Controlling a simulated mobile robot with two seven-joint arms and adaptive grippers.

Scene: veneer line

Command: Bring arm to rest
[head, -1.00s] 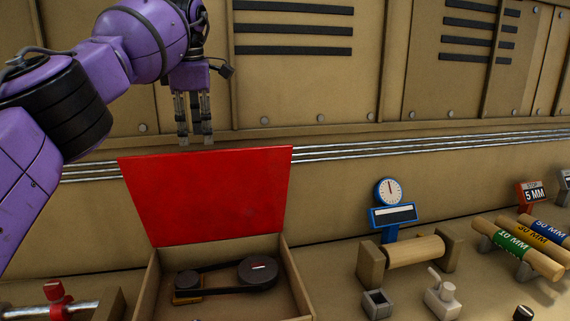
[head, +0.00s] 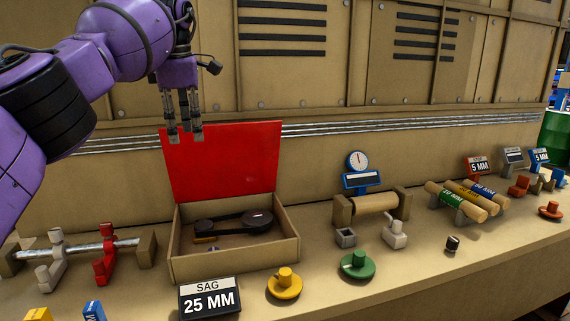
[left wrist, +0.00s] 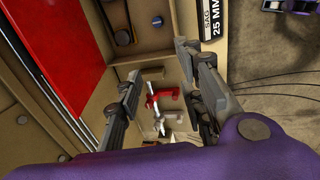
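My left gripper (head: 184,135) hangs fingers down in the head view, overlapping the top left corner of the raised red lid (head: 222,160). I cannot tell the depth gap between them. In the left wrist view its fingers (left wrist: 160,66) are apart with nothing held between them. The purple left arm reaches in from the left, above the bench. My right gripper is in neither view.
Below stands an open box (head: 236,258) with a black belt and pulleys inside. A "SAG 25 MM" sign (head: 209,299), yellow knob (head: 284,284) and green knob (head: 358,265) are in front. A red-and-white clamp stand (head: 104,254) is left; rollers (head: 458,202) are right. The wall is behind.

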